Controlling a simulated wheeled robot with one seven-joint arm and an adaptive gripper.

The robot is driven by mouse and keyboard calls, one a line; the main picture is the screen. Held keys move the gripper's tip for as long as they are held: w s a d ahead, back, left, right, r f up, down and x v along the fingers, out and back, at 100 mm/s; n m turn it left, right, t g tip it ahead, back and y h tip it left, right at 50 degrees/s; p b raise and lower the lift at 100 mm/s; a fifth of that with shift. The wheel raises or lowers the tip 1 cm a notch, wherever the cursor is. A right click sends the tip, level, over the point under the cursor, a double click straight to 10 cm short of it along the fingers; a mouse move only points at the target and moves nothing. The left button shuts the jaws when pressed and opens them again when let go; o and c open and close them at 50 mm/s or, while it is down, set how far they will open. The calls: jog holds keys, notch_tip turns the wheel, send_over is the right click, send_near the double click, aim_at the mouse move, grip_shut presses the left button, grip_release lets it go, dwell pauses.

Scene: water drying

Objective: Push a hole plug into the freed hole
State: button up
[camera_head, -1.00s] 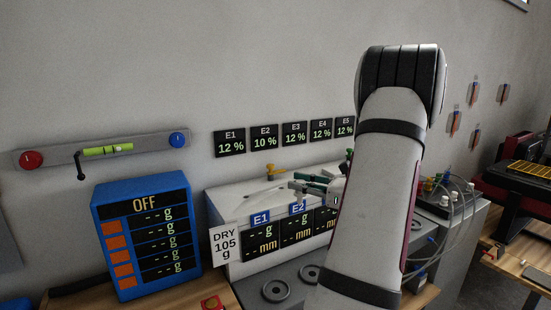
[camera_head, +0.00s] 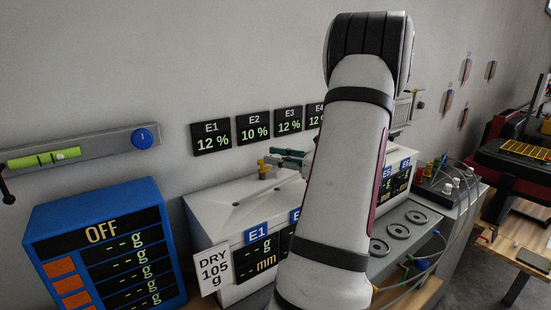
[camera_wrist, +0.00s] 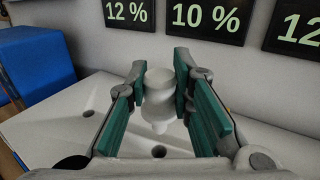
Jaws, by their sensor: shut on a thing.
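My gripper (camera_wrist: 161,75) is shut on a white hole plug (camera_wrist: 159,100), seen upright between the green finger pads in the wrist view. The plug's narrow tip points down above the white top of the housing (camera_wrist: 45,130). One dark hole (camera_wrist: 158,151) in that top shows below the plug, nearer the wrist camera. Another hole (camera_wrist: 89,113) lies to the left. In the head view my gripper (camera_head: 288,158) shows over the housing's top (camera_head: 222,203), partly behind my arm; the plug cannot be made out there.
A yellow fitting (camera_head: 263,166) stands at the back of the housing. A blue display box (camera_head: 100,245) reading OFF stands to the left. Percentage signs (camera_head: 212,137) hang on the wall behind. Ring-shaped pads (camera_head: 399,230) and cables lie to the right.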

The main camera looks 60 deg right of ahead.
aim_at(277, 174)
jog(key=shift+f+b, duration=0.4)
jog(key=shift+f, duration=0.9)
jog(key=shift+s+r, duration=0.1)
jog(key=shift+r, duration=0.1)
jog(key=shift+p, duration=0.7)
dwell(0.8)
jog(key=shift+f+b, duration=0.6)
jog(key=shift+f, duration=0.7)
jog(key=o, duration=1)
jog(key=shift+c, duration=0.2)
